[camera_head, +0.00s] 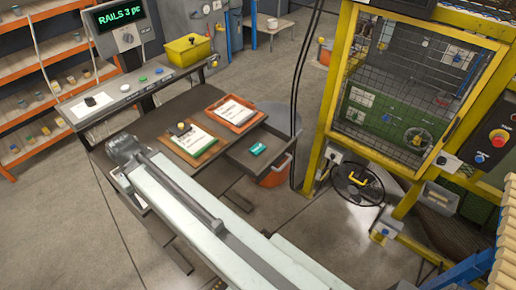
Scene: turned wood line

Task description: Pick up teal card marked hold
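A small teal card (258,148) lies in the open dark drawer (234,156) at the right side of the dark desk. Any marking on it is too small to read. My pale arm reaches from the bottom right up to a dark rounded joint over the desk's left part. No gripper fingers can be made out, and nothing of mine touches the card.
A brown clipboard (210,150) and an orange tray (250,123) with papers lie on the desk. A yellow bin (187,50) stands on the console behind. An orange bucket (274,176) stands beside the drawer. A yellow-framed cage (318,115) stands right.

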